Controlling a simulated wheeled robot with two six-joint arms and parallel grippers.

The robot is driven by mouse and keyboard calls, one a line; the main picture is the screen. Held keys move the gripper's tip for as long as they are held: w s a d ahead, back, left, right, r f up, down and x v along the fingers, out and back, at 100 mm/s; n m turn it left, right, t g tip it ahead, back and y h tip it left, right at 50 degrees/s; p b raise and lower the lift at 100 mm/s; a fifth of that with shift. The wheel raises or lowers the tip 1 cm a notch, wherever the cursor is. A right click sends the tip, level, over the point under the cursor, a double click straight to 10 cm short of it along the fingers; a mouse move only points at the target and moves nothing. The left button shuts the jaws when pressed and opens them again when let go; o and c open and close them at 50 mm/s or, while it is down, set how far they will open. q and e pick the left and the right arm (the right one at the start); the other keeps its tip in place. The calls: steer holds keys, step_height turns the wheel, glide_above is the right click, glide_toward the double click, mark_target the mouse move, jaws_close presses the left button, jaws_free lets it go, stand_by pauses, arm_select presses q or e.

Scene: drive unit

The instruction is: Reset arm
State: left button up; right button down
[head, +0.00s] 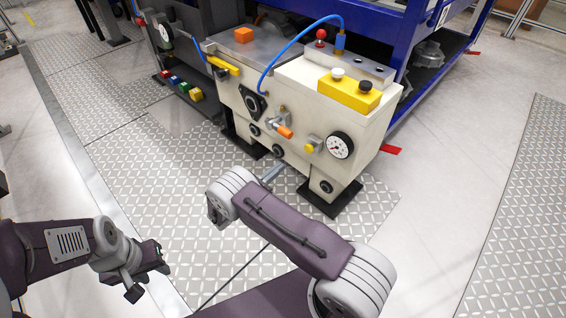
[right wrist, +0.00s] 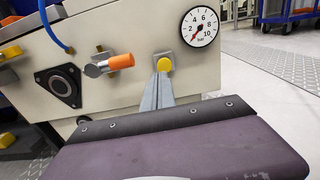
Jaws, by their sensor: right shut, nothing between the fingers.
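My right gripper (right wrist: 160,92) is shut and empty. Its two grey fingers lie together just in front of the machine's front panel, beside the yellow button (right wrist: 165,64) in the right wrist view. I cannot tell whether they touch the button. In the head view the right gripper (head: 272,172) shows as a thin grey tip beyond the purple forearm, low in front of the cream drive unit (head: 236,95). My left gripper (head: 147,268) hangs at the lower left over the floor, away from the unit. Its fingers are not clear, and nothing shows in it.
The front panel has an orange-handled valve (head: 284,131) and a pressure gauge (head: 340,145). A yellow box (head: 349,92) with a white and a black button sits on top, with a blue hose (head: 285,50) nearby. A blue rack (head: 385,30) stands behind.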

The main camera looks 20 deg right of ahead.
stand_by(0.4)
steer(key=w+d+r+m+g+p, duration=0.2)
steer(key=d+r+m, duration=0.15)
steer(key=r, duration=0.65)
steer(key=s+d+r+m+g+y+p, duration=0.1)
steer(key=s+d+r+m+g, duration=0.4)
steer(key=r, duration=0.4)
steer(key=s+d+m+g+y+p, duration=0.2)
steer(key=s+m+y, duration=0.25)
steer(key=s, duration=0.65)
steer(key=s+a+f+m+t+y, duration=0.1)
steer(key=s+a+f+m+y, duration=0.3)
steer(key=a, duration=0.3)
steer(key=s+a+f+m+t+y, duration=0.1)
steer(key=s+a+f+m+y, duration=0.1)
steer(key=s+a+m+y, duration=0.35)
steer(key=w+a+r+t+y+p, duration=0.1)
steer(key=a+r+p, duration=0.2)
steer(key=r+p, duration=3.4)
steer(key=shift+w+a+r+y+p, duration=0.2)
steer(key=shift+r+y+p, duration=0.15)
steer(key=shift+p, duration=0.3)
